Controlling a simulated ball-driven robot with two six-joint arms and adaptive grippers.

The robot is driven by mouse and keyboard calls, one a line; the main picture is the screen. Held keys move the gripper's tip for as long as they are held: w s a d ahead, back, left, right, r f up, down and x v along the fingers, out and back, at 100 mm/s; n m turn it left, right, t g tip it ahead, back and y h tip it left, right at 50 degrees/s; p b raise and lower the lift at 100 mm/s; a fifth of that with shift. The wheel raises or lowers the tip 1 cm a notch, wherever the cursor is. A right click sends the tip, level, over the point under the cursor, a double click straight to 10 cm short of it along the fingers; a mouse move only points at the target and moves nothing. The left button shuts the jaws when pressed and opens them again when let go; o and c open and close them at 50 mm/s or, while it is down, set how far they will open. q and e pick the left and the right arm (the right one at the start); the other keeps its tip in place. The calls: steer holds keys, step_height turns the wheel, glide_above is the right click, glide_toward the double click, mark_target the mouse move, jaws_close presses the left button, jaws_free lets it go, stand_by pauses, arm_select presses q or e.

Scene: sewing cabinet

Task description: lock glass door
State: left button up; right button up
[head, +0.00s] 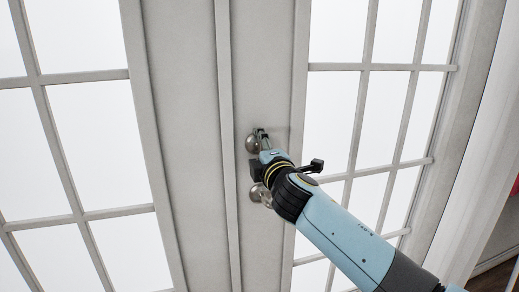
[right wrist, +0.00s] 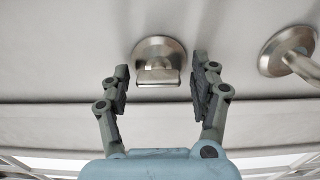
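The glass door (head: 268,60) is pale grey with white-paned windows and fills the head view. A round metal lock with a flat thumb-turn (right wrist: 158,64) sits on the door; its round plate also shows in the head view (head: 252,144). My right gripper (head: 261,133) is at the lock. In the right wrist view my right gripper (right wrist: 160,84) is open, with one finger on either side of the thumb-turn and a gap to each. The thumb-turn's flat face lies across the picture. My left gripper is not in view.
A metal door handle (right wrist: 290,52) is mounted beside the lock, and it shows below the lock in the head view (head: 259,194), partly behind my right arm. Another door leaf (head: 180,90) adjoins at left. A frame and curtain-like white strip (head: 485,120) stand at right.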

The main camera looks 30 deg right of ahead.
steer(key=v, duration=1.2)
stand_by(0.4)
